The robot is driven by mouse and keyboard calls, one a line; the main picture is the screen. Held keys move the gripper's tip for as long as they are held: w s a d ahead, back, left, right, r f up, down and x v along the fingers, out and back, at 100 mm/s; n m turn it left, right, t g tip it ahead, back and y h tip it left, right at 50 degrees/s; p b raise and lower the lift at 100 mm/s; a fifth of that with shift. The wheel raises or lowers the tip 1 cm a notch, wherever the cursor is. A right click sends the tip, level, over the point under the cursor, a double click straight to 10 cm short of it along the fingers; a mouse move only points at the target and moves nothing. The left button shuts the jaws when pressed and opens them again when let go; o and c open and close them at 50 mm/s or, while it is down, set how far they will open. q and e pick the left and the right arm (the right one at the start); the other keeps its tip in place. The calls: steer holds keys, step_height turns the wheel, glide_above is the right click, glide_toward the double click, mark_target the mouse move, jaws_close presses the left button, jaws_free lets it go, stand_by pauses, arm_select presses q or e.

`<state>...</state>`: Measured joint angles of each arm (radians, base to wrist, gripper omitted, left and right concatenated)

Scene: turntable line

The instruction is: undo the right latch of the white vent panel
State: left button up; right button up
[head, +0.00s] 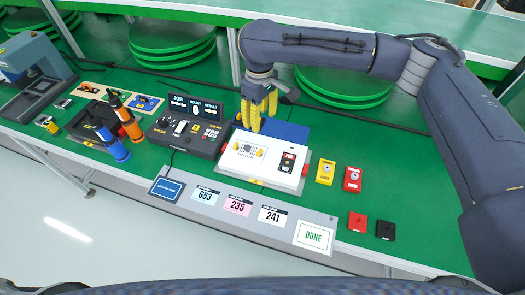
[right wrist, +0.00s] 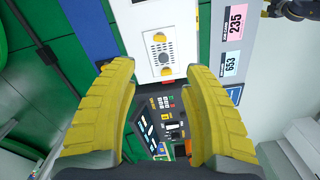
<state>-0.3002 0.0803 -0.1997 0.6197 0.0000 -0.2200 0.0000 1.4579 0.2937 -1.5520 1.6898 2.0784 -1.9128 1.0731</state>
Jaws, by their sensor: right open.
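The white vent panel (head: 246,160) lies on top of a white box. In the right wrist view the panel (right wrist: 147,58) has a grey perforated vent (right wrist: 160,52) between two yellow latches. The right latch (right wrist: 158,36) is the upper one in that view, and the other latch (right wrist: 167,71) is the lower one. My right gripper (head: 257,125) points down above the back of the box in the head view. Its yellow fingers (right wrist: 160,85) are apart with nothing between them. The latches look small, and their turn is hard to judge.
A yellow button box (head: 325,171) and a red one (head: 352,179) stand to the right. Number cards (head: 237,205) line the front ledge. Green table (head: 420,190) is bare further right.

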mark_target(261, 151)
step_height(261, 151, down, 17)
steer(key=shift+r, duration=0.1)
stand_by(0.6)
steer(key=shift+c, duration=0.4)
jaws_close()
